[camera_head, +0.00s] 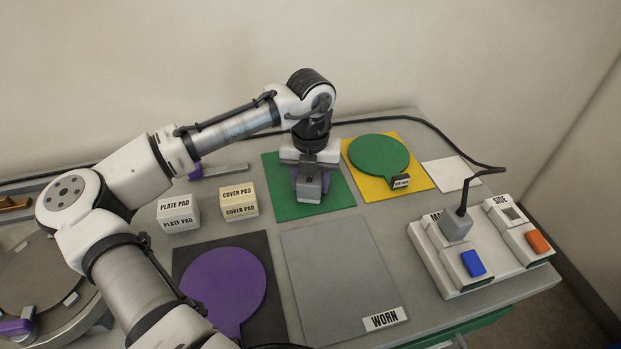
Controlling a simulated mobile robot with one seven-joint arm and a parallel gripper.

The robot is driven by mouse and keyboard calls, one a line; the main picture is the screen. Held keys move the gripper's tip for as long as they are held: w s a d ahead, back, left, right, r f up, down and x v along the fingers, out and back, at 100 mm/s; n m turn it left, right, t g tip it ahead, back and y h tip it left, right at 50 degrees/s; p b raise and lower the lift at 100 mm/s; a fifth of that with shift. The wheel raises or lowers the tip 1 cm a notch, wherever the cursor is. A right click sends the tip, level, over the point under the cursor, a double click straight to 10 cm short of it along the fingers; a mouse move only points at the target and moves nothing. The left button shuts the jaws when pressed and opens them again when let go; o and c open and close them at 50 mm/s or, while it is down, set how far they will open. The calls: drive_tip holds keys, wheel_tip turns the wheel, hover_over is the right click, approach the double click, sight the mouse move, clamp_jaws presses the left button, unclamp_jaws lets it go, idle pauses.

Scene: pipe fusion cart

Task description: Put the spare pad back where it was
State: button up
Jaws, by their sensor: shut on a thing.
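My gripper (309,188) is over the green mat (273,206) at the back middle. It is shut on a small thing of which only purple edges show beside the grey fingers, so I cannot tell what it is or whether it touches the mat. A white block (178,222) marked PLATE PAD and a cream block (240,211) marked COVER PAD stand to the left of the gripper. I cannot tell which thing is the spare pad.
A green disc (378,155) lies on a yellow mat (421,174). A purple disc (222,280) lies on a dark mat (270,318). The grey WORN mat (338,260) is bare. A switched socket unit (440,262) with a corded plug (455,224) stands right.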

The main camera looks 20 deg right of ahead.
drive_tip(key=o, duration=1)
drive_tip(key=shift+f, duration=0.1)
drive_tip(key=shift+c, duration=0.2)
wheel_tip(320, 180, up, 12)
drive_tip(key=shift+r+b, duration=0.2)
drive_tip(key=shift+b, duration=0.6)
